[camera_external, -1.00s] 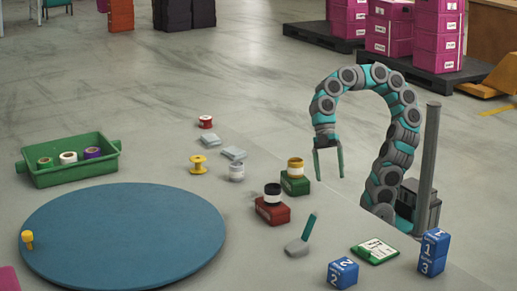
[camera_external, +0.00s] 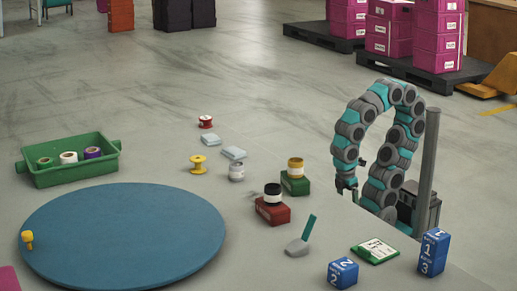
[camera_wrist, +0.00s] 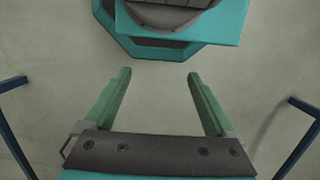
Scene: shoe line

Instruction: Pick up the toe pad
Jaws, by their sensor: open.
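Two small pale flat pads lie on the table in the external view, one farther back (camera_external: 211,139) and one nearer (camera_external: 233,153). I cannot tell for certain whether either is the toe pad. My gripper (camera_external: 347,188) is well to their right, beside my folded arm, and its fingers are hard to make out there. In the wrist view my gripper (camera_wrist: 159,75) is open, with its two green fingers apart and nothing between them.
A blue round mat (camera_external: 120,235) fills the front left. A green bin (camera_external: 70,175) holds several spools. A red block (camera_external: 272,212) and green block (camera_external: 295,186) carry jars. A scraper-like tool (camera_external: 298,247), green-white card (camera_external: 375,250) and blue number blocks (camera_external: 343,274) lie in front.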

